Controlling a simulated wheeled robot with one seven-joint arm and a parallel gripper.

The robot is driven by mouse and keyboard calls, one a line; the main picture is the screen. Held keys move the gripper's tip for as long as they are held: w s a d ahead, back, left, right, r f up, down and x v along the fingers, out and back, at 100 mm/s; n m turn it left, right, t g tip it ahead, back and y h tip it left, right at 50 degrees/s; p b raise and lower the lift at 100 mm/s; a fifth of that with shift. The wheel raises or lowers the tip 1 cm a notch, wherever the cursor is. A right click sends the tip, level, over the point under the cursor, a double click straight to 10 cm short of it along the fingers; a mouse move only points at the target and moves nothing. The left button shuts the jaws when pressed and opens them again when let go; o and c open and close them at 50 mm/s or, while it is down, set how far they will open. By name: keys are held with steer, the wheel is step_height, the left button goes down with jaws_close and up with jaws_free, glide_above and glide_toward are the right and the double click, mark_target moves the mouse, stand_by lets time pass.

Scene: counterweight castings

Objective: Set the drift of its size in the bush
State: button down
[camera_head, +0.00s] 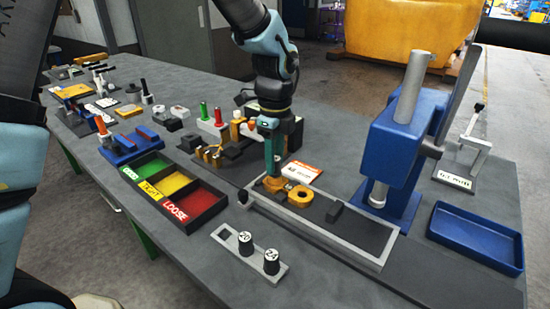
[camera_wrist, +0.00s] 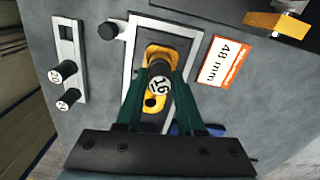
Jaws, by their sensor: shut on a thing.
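My gripper (camera_head: 272,168) is shut on a dark drift marked 16 (camera_wrist: 160,91), and its green fingers hold it on both sides. The drift is over one end of a yellow casting (camera_head: 299,198), which also shows in the wrist view (camera_wrist: 151,110). I cannot tell whether the drift's lower end is in the bush or just above it; the drift and fingers hide that spot. The casting lies in a grey-framed fixture (camera_head: 325,240). A light drift rack (camera_head: 262,268) holds drifts marked 20 (camera_head: 245,242) and 24 (camera_head: 271,262), with one empty place.
A blue press (camera_head: 390,150) stands right of the casting. A blue tray (camera_head: 475,238) is at the far right. A green, yellow and red sorting box (camera_head: 172,192) is left. A card reading 48 mm (camera_wrist: 221,61) lies beside the fixture. Several other tools crowd the far left.

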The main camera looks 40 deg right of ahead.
steer(key=shift+f+b, duration=0.3)
steer(key=shift+f, duration=0.2)
steer(key=shift+c, duration=2.2)
jaws_free()
steer(key=shift+r, duration=0.1)
step_height(320, 180, up, 11)
steer(key=shift+f+b, duration=0.15)
steer(key=shift+b, duration=1.1)
steer(key=w+a+f+n, duration=0.2)
steer(key=w+a+n, duration=0.45)
steer(key=a, duration=0.35)
steer(key=w+a+f+n, duration=0.3)
steer(key=w+a+n, duration=0.2)
steer(key=a+n, duration=0.4)
steer(key=s+a+f+n, duration=0.1)
steer(key=a+f+n, duration=0.1)
steer(key=a+n, duration=0.5)
steer(key=s+a+f+n+t, duration=0.1)
steer(key=a+f+n, duration=0.1)
steer(key=a+n, duration=0.6)
steer(key=a, duration=0.7)
steer(key=shift+s+f+t, duration=0.15)
steer(key=shift+s+t, duration=0.1)
steer(key=shift+t, duration=0.05)
